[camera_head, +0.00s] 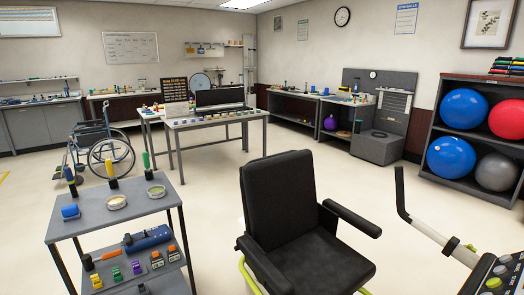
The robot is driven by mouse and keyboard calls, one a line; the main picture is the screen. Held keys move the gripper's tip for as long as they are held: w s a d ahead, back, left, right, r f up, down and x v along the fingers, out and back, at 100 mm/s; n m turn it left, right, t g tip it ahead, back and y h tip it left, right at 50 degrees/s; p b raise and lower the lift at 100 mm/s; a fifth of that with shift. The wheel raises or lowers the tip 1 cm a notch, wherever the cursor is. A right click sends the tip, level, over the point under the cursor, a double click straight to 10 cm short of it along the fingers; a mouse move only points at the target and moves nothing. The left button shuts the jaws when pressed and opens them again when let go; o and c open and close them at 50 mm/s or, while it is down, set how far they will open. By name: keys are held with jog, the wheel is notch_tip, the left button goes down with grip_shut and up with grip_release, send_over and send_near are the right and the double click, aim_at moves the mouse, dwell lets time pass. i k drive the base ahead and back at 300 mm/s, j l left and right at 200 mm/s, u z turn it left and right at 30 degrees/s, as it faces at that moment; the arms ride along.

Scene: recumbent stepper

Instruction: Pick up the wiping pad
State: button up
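On the grey top shelf of a small cart (98,231) at the lower left sits a small blue block (70,212), near the shelf's left edge. It may be the wiping pad, but it is too small for me to be sure. My gripper is not in view.
The cart's lower shelf holds a blue tool (148,238) and several small coloured clips (117,275). A black seat (285,200) with armrests stands right of the cart, and a stepper console (500,275) is at the lower right. A wheelchair (104,150) stands behind the cart. Open floor lies between cart and seat.

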aim_at(72, 211)
jog(key=u, duration=1.25)
